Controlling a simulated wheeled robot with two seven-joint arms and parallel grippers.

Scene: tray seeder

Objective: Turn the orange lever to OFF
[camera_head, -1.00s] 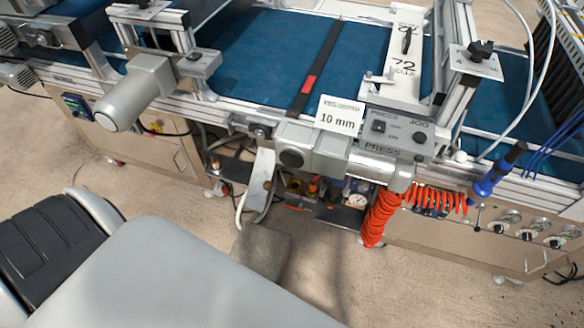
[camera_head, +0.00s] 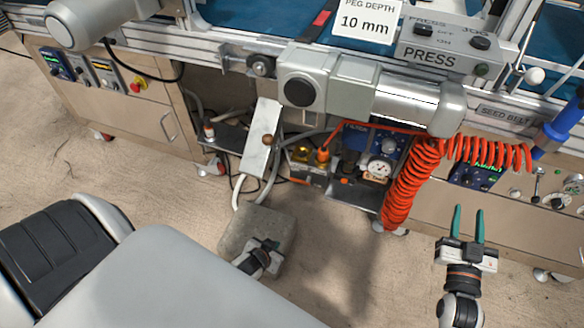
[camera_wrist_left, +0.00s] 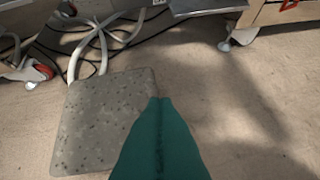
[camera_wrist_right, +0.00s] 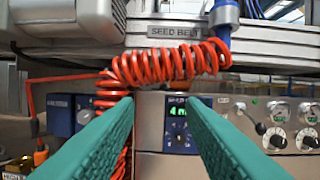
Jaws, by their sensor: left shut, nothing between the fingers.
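My left gripper (camera_head: 270,243) is low over a grey floor slab (camera_head: 262,222), below and left of the orange part. Its green fingers are together and empty in the left wrist view (camera_wrist_left: 160,103). My right gripper (camera_head: 467,210) is open and empty, right of the coiled red hose. In the right wrist view its fingers (camera_wrist_right: 160,100) stand apart.
A coiled red hose (camera_head: 405,190) hangs right of the gauge. A tilted metal plate (camera_head: 262,140) and loose grey hoses stand left of the orange part. The press motor housing (camera_head: 350,85) overhangs it. Open floor lies in front.

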